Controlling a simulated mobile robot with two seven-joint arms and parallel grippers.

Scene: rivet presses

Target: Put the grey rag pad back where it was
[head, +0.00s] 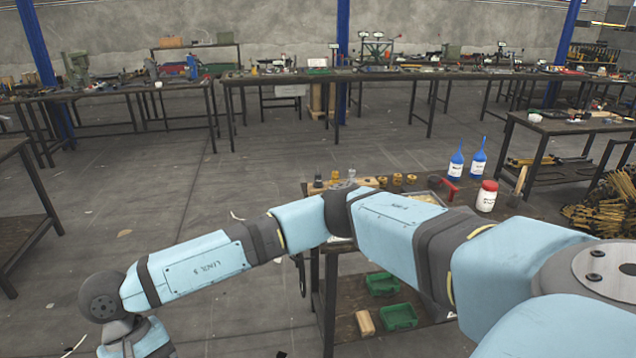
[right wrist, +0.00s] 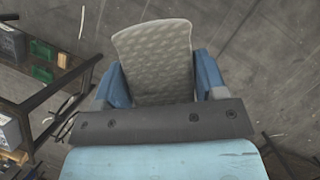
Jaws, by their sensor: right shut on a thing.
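The grey rag pad (right wrist: 152,50), with a dimpled pattern, is in the right wrist view, upper middle. My right gripper (right wrist: 160,76) is shut on it, with one blue finger at each side. The pad's near edge is hidden by the gripper body, and bare floor shows behind it. In the head view my right arm reaches across to the lower left; its gripper and the pad are out of that frame. My left gripper is in neither view.
A workbench, partly behind my arm, bears blue bottles (head: 456,163), a red-lidded white jar (head: 487,196) and a wooden block with fittings. Its lower shelf holds green trays (head: 398,317) and a wooden block (head: 365,323). A dark table (head: 22,215) stands at left.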

